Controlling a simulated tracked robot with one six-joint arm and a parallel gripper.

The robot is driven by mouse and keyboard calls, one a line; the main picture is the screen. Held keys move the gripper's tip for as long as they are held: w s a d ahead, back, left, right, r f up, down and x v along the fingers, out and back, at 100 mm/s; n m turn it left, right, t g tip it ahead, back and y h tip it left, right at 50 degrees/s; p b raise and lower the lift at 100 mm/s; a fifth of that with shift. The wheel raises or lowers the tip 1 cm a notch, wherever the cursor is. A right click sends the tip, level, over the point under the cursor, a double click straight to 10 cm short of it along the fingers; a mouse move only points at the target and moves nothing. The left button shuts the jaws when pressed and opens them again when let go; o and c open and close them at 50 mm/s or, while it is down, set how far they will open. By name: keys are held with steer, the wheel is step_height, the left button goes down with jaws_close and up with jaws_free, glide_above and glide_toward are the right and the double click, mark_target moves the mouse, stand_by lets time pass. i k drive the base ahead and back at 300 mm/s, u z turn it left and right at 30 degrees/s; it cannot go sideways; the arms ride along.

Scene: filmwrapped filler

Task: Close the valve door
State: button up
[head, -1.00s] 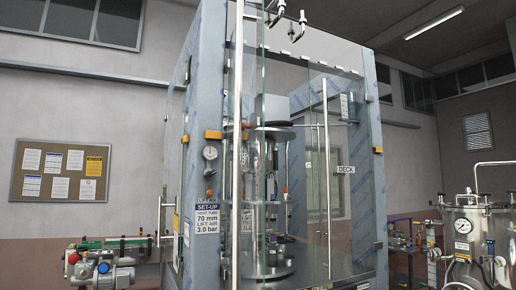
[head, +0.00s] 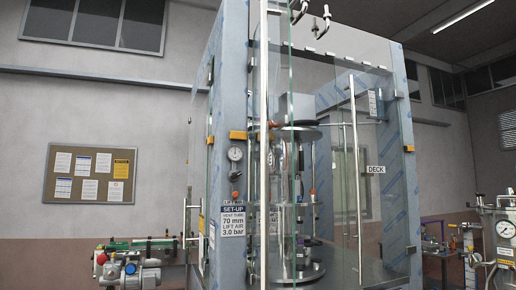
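A tall cabinet with glass doors fills the middle of the head view. One glass door panel (head: 280,60) stands swung out toward me, seen nearly edge-on, with a long vertical bar handle (head: 264,150). No label reading "valve" is legible, so I cannot tell for sure that this is the valve door. A second glass door with a "DECK" label (head: 376,170) and its own bar handle (head: 355,175) sits at the right of the front. Another bar handle (head: 186,225) shows on the cabinet's left side. My gripper is not in view.
A "SET-UP" sign (head: 233,220) and a gauge (head: 235,154) are on the cabinet's left post. A pump with a motor (head: 128,270) stands low at left. A steel vessel (head: 500,235) stands at right. A notice board (head: 90,173) hangs on the left wall.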

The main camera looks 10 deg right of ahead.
mark_target(259, 63)
steer(key=u, duration=0.05)
steer(key=i, duration=0.85)
steer(key=u, duration=2.7)
steer(key=k, duration=0.3)
steer(key=u, duration=0.15)
